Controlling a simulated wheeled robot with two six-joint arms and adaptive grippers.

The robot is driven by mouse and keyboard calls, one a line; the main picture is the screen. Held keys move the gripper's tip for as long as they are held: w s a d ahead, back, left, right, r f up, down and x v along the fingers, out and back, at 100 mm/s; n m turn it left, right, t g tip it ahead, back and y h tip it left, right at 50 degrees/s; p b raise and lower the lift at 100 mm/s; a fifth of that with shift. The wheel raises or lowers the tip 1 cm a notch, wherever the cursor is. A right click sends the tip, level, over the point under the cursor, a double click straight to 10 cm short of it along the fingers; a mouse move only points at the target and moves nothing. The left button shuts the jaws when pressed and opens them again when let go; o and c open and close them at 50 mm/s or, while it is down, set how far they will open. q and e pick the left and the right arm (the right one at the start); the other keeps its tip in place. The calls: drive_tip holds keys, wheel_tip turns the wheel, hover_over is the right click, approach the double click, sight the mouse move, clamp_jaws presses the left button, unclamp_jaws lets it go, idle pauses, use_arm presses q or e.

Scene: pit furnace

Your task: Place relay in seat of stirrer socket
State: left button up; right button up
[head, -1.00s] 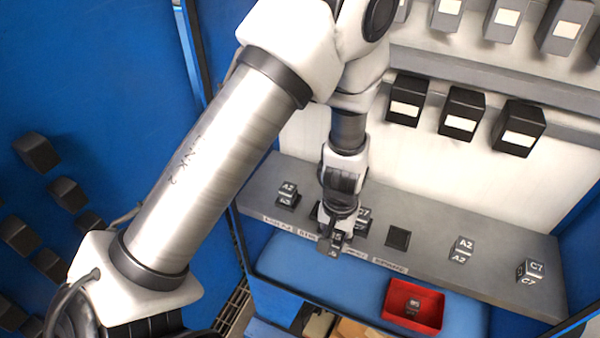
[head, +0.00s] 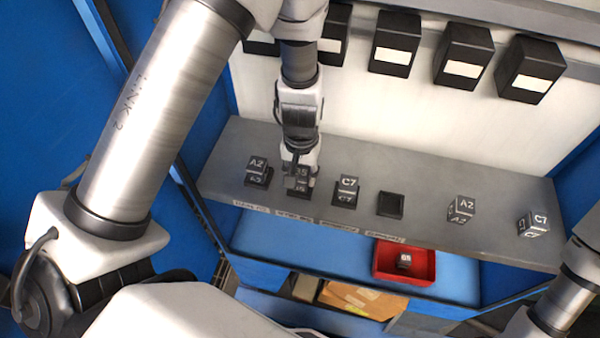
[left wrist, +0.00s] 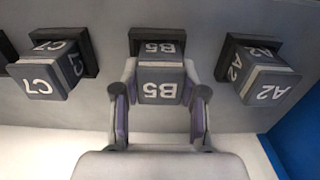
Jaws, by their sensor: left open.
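My left gripper (head: 298,187) is open at the second socket from the left, and its fingers (left wrist: 160,108) stand on both sides of the B5 relay (left wrist: 161,82). The B5 relay stands at its dark square socket (left wrist: 157,36); in the head view the gripper partly covers it. An A2 relay (head: 257,168) stands in the socket to the left and a C7 relay (head: 346,188) in the socket to the right. The fourth socket (head: 391,205) is empty. The socket labels (head: 295,217) are too small to read surely. My right gripper is out of view.
A loose A2 relay (head: 461,209) and a loose C7 relay (head: 532,222) stand on the right of the grey shelf (head: 425,190). A red tray (head: 425,279) below holds another dark relay (head: 404,260). Black boxes (head: 396,42) line the wall above.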

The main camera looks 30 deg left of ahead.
sight(303, 171)
use_arm(q)
drive_tip(key=shift+o, duration=1.4)
drive_tip(key=shift+w+a, duration=0.1)
drive_tip(key=shift+w, duration=0.05)
drive_tip(key=shift+d+r, duration=0.15)
drive_tip(key=shift+d, duration=0.3)
wheel_tip(303, 171, up, 12)
drive_tip(key=b, duration=0.2)
drive_tip(key=shift+a, duration=0.2)
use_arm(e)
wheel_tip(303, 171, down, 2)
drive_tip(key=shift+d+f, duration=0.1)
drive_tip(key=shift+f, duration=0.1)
